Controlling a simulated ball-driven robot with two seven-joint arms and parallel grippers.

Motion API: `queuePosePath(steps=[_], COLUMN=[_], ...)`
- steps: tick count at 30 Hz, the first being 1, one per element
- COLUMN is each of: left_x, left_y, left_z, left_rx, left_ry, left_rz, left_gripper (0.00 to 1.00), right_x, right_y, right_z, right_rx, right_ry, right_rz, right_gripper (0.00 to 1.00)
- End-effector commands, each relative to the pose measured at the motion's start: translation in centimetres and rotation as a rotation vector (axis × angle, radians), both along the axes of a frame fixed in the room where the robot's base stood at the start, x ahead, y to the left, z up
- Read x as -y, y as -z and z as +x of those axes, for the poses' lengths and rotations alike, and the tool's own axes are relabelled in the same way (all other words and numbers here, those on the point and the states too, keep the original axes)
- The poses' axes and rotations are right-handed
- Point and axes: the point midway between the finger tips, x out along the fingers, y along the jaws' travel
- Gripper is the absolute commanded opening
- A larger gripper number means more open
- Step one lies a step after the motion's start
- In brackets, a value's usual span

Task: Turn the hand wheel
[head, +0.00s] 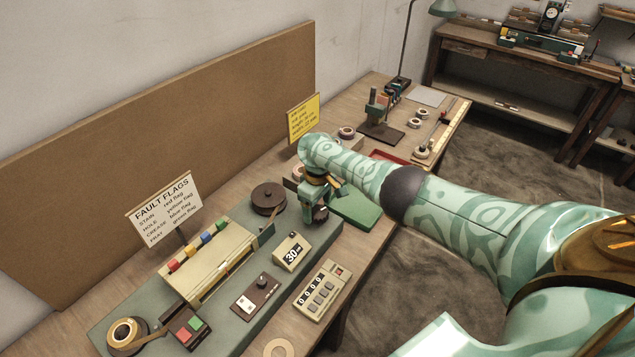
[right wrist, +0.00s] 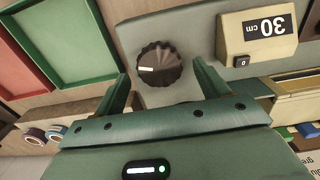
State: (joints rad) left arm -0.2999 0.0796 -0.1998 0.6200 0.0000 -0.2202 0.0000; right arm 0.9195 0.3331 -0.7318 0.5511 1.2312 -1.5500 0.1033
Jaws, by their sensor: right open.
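The hand wheel (right wrist: 158,65) is a dark, ribbed round knob with a white mark on its rim, in the upper middle of the right wrist view. It sits on the grey-green bed of the winding machine (right wrist: 190,30). My right gripper (right wrist: 163,78) is open, its two green fingers pointing toward the wheel, one to each side of it in the picture. I see no clear contact between fingers and wheel. In the head view the right gripper (head: 316,198) is over the machine's far end and largely hides the wheel. My left gripper is in neither view.
A cream 30 cm counter (head: 292,252) stands close to the wheel; it also shows in the right wrist view (right wrist: 257,35). A dark reel (head: 268,198) is to the gripper's left. A green tray (head: 358,211) and a red tray (head: 390,157) lie beyond the machine.

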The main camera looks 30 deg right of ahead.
Motion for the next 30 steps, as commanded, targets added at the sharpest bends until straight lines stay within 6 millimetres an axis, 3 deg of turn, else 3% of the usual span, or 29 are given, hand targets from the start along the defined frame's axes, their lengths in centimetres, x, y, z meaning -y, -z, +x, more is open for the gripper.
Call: queuePosePath(steps=[1, 9, 15, 21, 30], left_x=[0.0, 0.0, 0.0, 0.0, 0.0], left_y=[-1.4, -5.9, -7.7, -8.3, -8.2], left_z=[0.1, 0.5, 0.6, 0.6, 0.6], left_rx=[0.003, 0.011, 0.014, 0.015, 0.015], left_ry=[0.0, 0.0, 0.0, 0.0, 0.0], left_rz=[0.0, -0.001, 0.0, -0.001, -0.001], left_gripper=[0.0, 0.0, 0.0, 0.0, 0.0], right_x=[0.0, 0.0, 0.0, -0.1, 0.0], right_y=[-1.8, -9.3, -13.2, -14.7, -14.8], right_z=[0.1, 0.1, 0.1, 0.1, 0.1], right_rx=[0.005, 0.005, 0.004, 0.002, 0.002], right_ry=[-0.001, -0.002, -0.001, -0.002, -0.001], right_rz=[0.001, 0.001, 0.001, 0.001, 0.001], right_gripper=[0.74, 0.74, 0.74, 0.74, 0.74])
